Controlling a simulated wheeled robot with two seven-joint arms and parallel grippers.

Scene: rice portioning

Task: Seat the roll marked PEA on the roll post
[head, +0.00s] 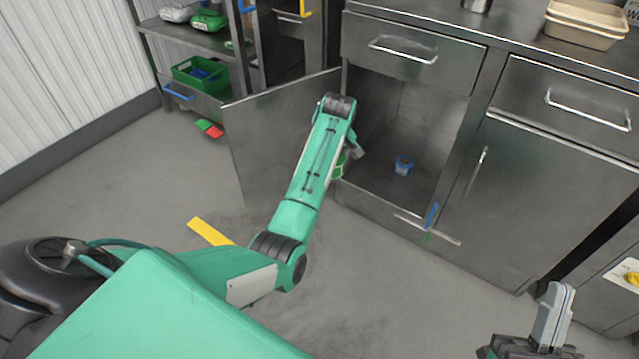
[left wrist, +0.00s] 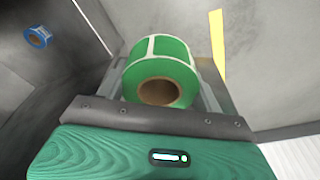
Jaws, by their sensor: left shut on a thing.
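A green roll (left wrist: 160,75) with a brown core and pale stripes sits between the fingers of my left gripper (left wrist: 163,78), which is shut on it. In the head view only an edge of the green roll (head: 339,165) shows beside my left forearm, at the open cabinet. A small blue roll (head: 404,165) sits on the cabinet floor; it also shows in the left wrist view (left wrist: 38,37). I cannot read PEA on either roll. I do not make out a roll post. My right gripper (head: 553,318) is at the bottom right; its jaw gap is unclear.
The open cabinet door (head: 265,145) stands left of my left arm. The steel counter (head: 440,25) is above the cabinet, with beige trays (head: 585,22) at right. A shelf rack with a green crate (head: 200,74) is at upper left. Most grey floor is clear.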

